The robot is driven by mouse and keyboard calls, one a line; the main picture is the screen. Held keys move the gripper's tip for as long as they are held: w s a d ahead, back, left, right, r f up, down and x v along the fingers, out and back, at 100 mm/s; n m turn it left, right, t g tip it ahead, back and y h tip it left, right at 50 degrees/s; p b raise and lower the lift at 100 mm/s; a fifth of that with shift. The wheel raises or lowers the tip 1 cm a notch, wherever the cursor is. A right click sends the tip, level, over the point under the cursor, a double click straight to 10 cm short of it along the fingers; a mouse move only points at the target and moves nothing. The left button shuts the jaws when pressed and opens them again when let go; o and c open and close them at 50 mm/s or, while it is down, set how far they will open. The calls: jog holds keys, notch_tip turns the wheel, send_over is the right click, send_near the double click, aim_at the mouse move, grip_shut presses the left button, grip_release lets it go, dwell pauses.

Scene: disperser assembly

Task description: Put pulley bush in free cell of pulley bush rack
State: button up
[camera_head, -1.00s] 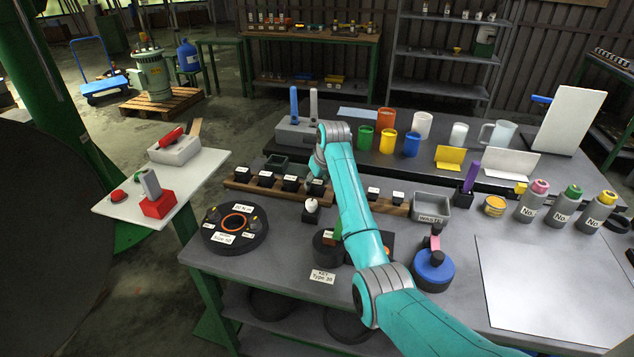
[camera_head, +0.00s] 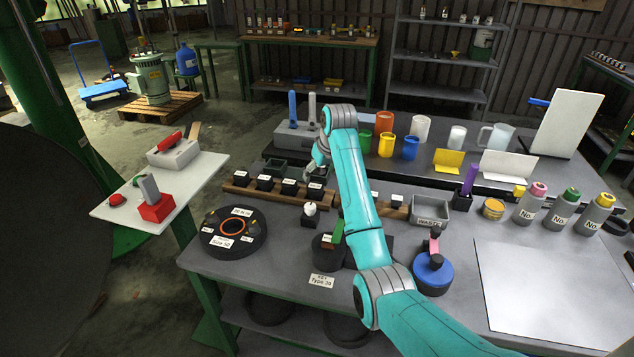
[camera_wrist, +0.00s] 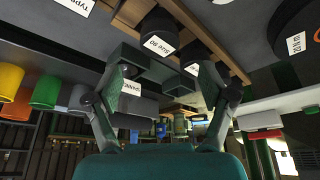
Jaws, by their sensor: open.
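The wooden rack (camera_head: 240,189) stands on the near bench and holds several black bushes with white labels in a row. My gripper (camera_head: 311,172) is just behind and above that end of the rack, partly hidden by my arm. In the wrist view my gripper (camera_wrist: 166,82) has its fingers spread with nothing held between them. A labelled black bush (camera_wrist: 158,28) and another one (camera_wrist: 196,55) stand in the rack beyond the fingertips. I cannot tell which bush the task means.
Behind the rack are dark trays (camera_head: 275,167) and a grey box with upright handles (camera_head: 296,135). A small black stand with a white piece (camera_head: 310,214) and a round dark fixture (camera_head: 232,246) are in front. A grey bin (camera_head: 430,210) lies right.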

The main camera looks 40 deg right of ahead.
jog(key=shift+v, duration=2.5)
